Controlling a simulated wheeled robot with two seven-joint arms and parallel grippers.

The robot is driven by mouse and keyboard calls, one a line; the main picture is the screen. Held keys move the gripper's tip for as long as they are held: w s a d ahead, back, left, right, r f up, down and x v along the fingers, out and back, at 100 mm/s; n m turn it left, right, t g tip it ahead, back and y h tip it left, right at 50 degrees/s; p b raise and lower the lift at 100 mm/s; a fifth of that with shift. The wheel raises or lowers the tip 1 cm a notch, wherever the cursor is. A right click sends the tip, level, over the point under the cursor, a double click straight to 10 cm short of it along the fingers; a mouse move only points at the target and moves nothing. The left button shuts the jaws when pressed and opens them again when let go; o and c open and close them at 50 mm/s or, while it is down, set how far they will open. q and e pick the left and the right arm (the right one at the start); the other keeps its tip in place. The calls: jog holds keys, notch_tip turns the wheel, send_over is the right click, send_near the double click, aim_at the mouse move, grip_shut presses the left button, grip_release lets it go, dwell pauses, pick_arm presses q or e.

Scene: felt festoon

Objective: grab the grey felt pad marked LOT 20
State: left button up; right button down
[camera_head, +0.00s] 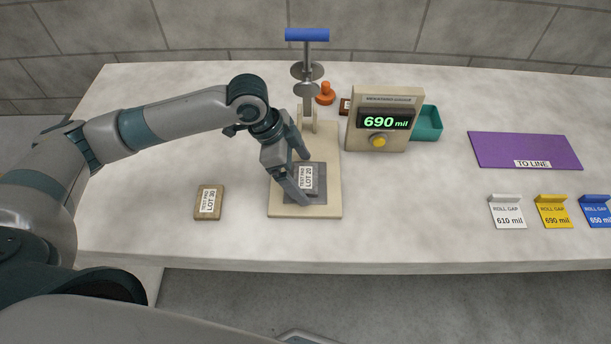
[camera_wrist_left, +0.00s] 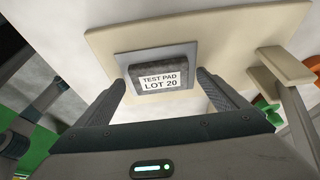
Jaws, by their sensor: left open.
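The grey felt pad marked LOT 20 (camera_head: 308,180) lies on the dark plate of the beige press stand (camera_head: 290,211). It also shows in the left wrist view (camera_wrist_left: 160,66), its white TEST PAD LOT 20 label facing the camera. My left gripper (camera_head: 303,181) is open, with its fingers close to the pad in the head view. In the left wrist view the two fingertips (camera_wrist_left: 161,82) are on either side of the label's near edge, with nothing held between them. My right gripper is not in view.
A tan pad marked LOT 30 (camera_head: 208,202) lies left of the stand. The gauge reading 690 mil (camera_head: 383,120) stands right of it, a teal tray (camera_head: 428,123) behind. A purple TO LINE mat (camera_head: 525,148) and roll gap cards (camera_head: 553,212) are at right. The blue-handled press (camera_head: 307,35) rises behind.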

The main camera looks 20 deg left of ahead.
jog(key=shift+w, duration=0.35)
pick_arm(q)
jog(key=c, duration=1.2)
jog(key=shift+c, duration=0.2)
